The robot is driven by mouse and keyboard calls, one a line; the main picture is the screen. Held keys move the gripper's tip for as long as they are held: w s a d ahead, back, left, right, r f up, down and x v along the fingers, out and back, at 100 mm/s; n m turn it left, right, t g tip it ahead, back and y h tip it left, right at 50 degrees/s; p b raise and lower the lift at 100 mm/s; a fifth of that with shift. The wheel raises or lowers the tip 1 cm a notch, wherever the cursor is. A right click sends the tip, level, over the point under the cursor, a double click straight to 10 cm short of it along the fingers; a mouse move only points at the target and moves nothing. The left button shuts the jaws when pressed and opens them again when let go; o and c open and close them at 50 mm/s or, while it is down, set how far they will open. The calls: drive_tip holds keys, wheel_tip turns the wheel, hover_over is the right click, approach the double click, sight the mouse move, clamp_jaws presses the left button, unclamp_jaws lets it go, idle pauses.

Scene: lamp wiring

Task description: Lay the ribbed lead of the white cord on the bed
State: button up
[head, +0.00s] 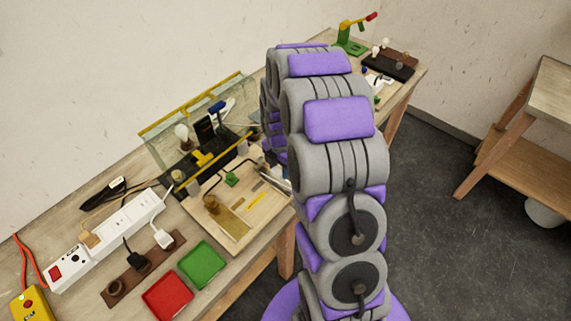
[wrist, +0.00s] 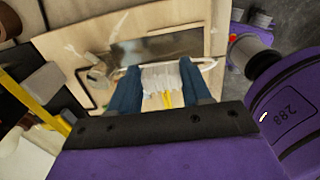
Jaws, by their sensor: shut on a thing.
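My gripper (wrist: 161,92) shows in the wrist view with two blue fingers, shut on a pale ribbed piece (wrist: 158,78) of the white cord. A thin white stretch of the cord (wrist: 209,66) sticks out to the right of the fingers. In the head view my arm hides the gripper and the held lead. I cannot tell for certain which part is the bed.
A light wooden tray (head: 238,238) with small parts lies on the bench, and it also shows below my gripper in the wrist view (wrist: 120,25). A red tray (head: 167,294), a green tray (head: 201,264) and a white power strip (head: 110,238) lie nearby.

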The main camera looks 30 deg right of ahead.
drive_tip(key=shift+a+f, duration=0.1)
drive_tip(key=shift+a, duration=0.9)
drive_tip(key=shift+f, duration=0.2)
drive_tip(key=shift+d+f, duration=0.25)
drive_tip(key=shift+d, duration=0.35)
drive_tip(key=shift+d+f, duration=0.2)
drive_tip(key=shift+d, duration=0.35)
drive_tip(key=shift+a+r, duration=0.15)
drive_tip(key=shift+a, duration=1.3)
drive_tip(key=d, duration=0.3)
drive_tip(key=shift+d+f, duration=0.15)
drive_tip(key=shift+f, duration=0.2)
drive_tip(key=shift+d, duration=0.2)
drive_tip(key=shift+a+f, duration=0.2)
drive_tip(key=shift+a, duration=0.35)
drive_tip(key=shift+d+f, duration=0.2)
drive_tip(key=shift+d, duration=0.55)
drive_tip(key=shift+d+f, duration=0.15)
drive_tip(key=shift+d, duration=0.55)
drive_tip(key=shift+a+r, duration=0.1)
drive_tip(key=shift+a, duration=0.7)
drive_tip(key=shift+d+f+p, duration=0.25)
drive_tip(key=shift+f+p, duration=0.05)
drive_tip(key=shift+f, duration=0.15)
drive_tip(key=shift+a, duration=0.55)
